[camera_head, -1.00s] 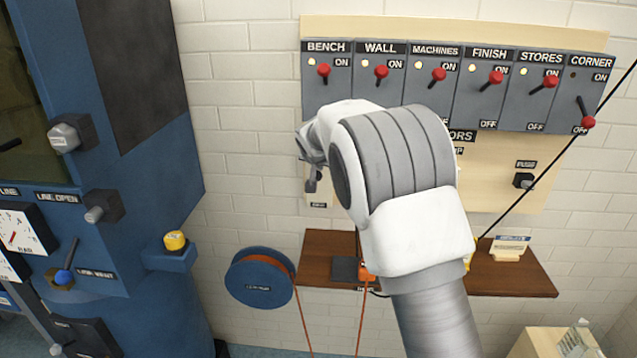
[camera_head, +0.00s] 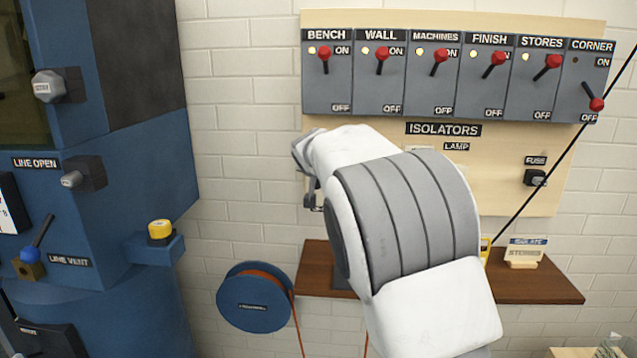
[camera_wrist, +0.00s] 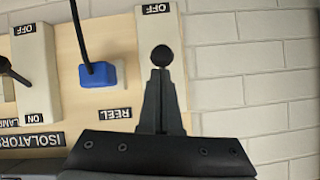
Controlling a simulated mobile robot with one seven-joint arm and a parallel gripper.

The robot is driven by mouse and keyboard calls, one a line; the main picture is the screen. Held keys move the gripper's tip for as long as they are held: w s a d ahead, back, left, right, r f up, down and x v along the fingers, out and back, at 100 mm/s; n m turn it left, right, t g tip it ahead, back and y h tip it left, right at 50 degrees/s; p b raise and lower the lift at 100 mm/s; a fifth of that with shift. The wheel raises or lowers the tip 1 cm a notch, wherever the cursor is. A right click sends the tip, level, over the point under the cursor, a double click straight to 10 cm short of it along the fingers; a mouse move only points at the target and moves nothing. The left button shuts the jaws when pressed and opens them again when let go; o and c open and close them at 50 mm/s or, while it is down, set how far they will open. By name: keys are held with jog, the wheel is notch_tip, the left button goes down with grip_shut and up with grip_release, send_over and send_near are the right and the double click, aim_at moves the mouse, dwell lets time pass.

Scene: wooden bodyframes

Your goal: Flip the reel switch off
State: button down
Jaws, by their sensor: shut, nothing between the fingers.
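The reel switch (camera_wrist: 152,28) is a pale box with a black ball knob (camera_wrist: 162,56), seen upside down in the wrist view. Its OFF label is at the picture's top, and a REEL label (camera_wrist: 114,113) is on the board beside it. My gripper (camera_wrist: 160,72) is shut and empty, its fingertips right at the knob; I cannot tell whether they touch. The fingers hide the lower part of the switch and any ON label. In the head view my gripper (camera_head: 309,190) is in front of the board's lower left, and my arm covers most of the area around it.
A blue plug (camera_wrist: 97,75) with a black cable is beside the switch. Red-knobbed isolator switches (camera_head: 437,68) line the board above. A brown shelf (camera_head: 535,290), a blue cord reel (camera_head: 255,298) and a blue machine (camera_head: 130,150) are around. White brick wall is clear beside the board.

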jog(key=shift+s+f+b, duration=0.2)
jog(key=shift+f+b, duration=1.9)
jog(key=shift+b, duration=0.5)
jog(key=shift+s+f, duration=0.15)
jog(key=shift+f, duration=0.3)
jog(key=shift+s, duration=0.1)
